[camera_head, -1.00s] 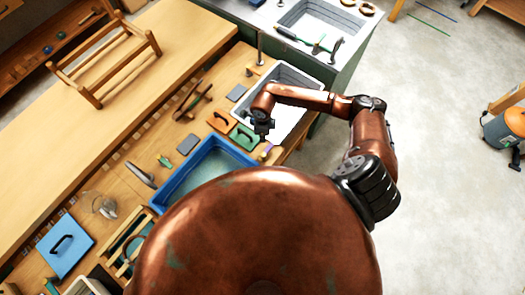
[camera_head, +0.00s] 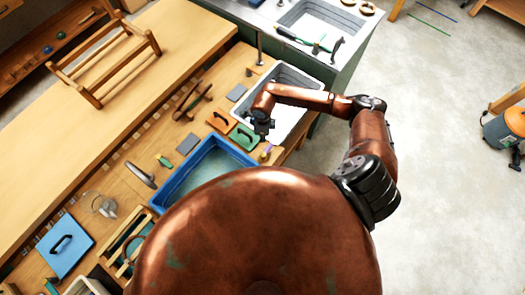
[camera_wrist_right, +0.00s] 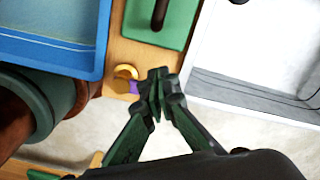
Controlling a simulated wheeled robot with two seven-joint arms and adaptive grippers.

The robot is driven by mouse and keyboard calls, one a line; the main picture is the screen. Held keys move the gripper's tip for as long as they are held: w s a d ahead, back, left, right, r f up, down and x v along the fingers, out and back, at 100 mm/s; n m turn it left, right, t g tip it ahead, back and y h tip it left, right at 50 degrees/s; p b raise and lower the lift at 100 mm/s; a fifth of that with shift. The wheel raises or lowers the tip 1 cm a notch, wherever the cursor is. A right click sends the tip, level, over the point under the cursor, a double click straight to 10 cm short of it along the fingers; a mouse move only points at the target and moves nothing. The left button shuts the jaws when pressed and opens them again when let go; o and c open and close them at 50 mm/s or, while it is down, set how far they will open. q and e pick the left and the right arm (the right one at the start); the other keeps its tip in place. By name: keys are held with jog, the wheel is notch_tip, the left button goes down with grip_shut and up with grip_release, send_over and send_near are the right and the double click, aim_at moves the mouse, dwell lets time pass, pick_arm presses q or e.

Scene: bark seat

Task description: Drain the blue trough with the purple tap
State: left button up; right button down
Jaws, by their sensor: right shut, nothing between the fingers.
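The blue trough (camera_head: 182,171) sits in the bench, its near side hidden behind my copper body; its interior looks blue-green. In the right wrist view its corner (camera_wrist_right: 88,62) is at upper left. The purple tap (camera_head: 266,151) is a small purple and brass-coloured piece at the trough's right end. In the right wrist view its purple part (camera_wrist_right: 134,87) shows just left of my fingertips, partly hidden. My right gripper (camera_head: 262,132) is shut and empty, with its fingertips (camera_wrist_right: 158,82) close beside the tap; I cannot tell whether they touch. My left gripper is not in view.
A grey-white basin (camera_head: 305,76) is beside my right forearm. A blue lid (camera_head: 64,245) lies at lower left. Open floor is at right.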

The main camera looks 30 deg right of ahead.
jog(key=shift+f+b, duration=1.35)
jog(key=shift+f, duration=0.3)
jog(key=shift+s+d+r+p, duration=0.1)
jog(key=shift+s+d+p, duration=0.15)
jog(key=shift+s, duration=0.2)
jog(key=shift+s+d+p, duration=0.2)
jog(key=shift+s+p, duration=0.15)
jog(key=shift+s, duration=0.55)
jog(key=shift+s+d+p, duration=0.25)
jog(key=shift+s+p, duration=0.1)
jog(key=shift+s, duration=0.5)
jog(key=shift+s+d+p, duration=0.2)
jog(key=shift+s+p, duration=0.15)
jog(key=shift+s, duration=0.55)
jog(key=shift+r+p, duration=1.3)
jog(key=shift+r, duration=0.7)
